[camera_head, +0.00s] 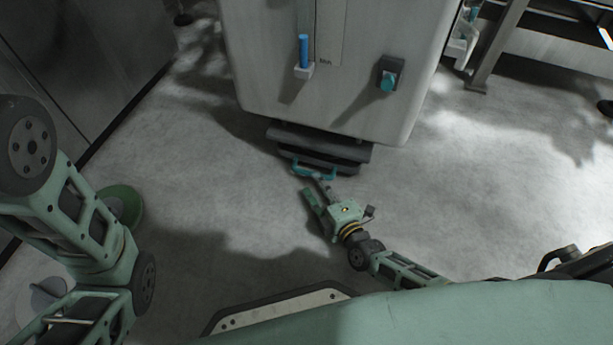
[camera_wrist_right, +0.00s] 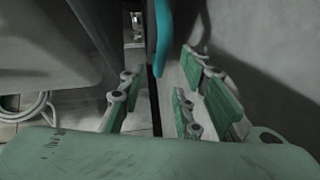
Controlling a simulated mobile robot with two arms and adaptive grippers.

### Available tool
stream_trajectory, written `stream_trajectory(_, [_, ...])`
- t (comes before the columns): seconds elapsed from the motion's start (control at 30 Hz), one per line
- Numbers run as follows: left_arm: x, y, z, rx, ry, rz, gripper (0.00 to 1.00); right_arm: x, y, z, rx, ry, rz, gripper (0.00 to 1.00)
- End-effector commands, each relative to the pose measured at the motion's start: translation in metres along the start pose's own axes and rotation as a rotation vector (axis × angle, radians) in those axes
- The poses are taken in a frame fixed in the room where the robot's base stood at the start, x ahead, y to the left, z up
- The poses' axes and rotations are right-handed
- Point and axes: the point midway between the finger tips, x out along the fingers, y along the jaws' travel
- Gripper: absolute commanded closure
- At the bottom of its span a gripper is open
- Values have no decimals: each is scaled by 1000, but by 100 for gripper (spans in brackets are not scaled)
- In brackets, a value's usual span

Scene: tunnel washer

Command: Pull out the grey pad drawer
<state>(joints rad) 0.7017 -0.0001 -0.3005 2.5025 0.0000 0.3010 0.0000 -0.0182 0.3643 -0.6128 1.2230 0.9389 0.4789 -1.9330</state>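The grey pad drawer (camera_head: 318,150) is a dark low unit under the front of the pale machine, close to the floor. Its teal handle (camera_head: 313,172) is on its front edge. My right gripper (camera_head: 318,187) is low over the floor just in front of the handle. In the right wrist view its green-padded fingers (camera_wrist_right: 160,100) are spread apart, and the teal handle (camera_wrist_right: 163,40) appears at the top of the gap between them. I cannot tell whether a finger touches the handle. My left arm shows at the left, but its gripper is not in view.
The pale machine (camera_head: 390,40) stands above the drawer, with a blue-handled lever (camera_head: 303,50) and a dark box with a teal knob (camera_head: 387,82). A metal frame (camera_head: 495,50) stands at the top right. The floor in front of the drawer is mostly clear.

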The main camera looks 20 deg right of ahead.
Motion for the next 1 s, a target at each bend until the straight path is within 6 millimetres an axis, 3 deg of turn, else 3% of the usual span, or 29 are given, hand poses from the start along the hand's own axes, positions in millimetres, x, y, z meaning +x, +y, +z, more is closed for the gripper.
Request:
stream_trajectory(0.2, [-28,6,-9,0,-3,0,60,38,-5,0,3,1,2,69])
stream_trajectory(0.4, [-39,8,-12,0,-4,0,60,60,-3,0,3,0,0,69])
stream_trajectory(0.73, [-39,8,-12,0,-3,0,60,63,-1,0,2,0,-3,69])
stream_trajectory(1.0, [-39,8,-12,0,-3,0,60,63,-1,0,2,0,-3,92])
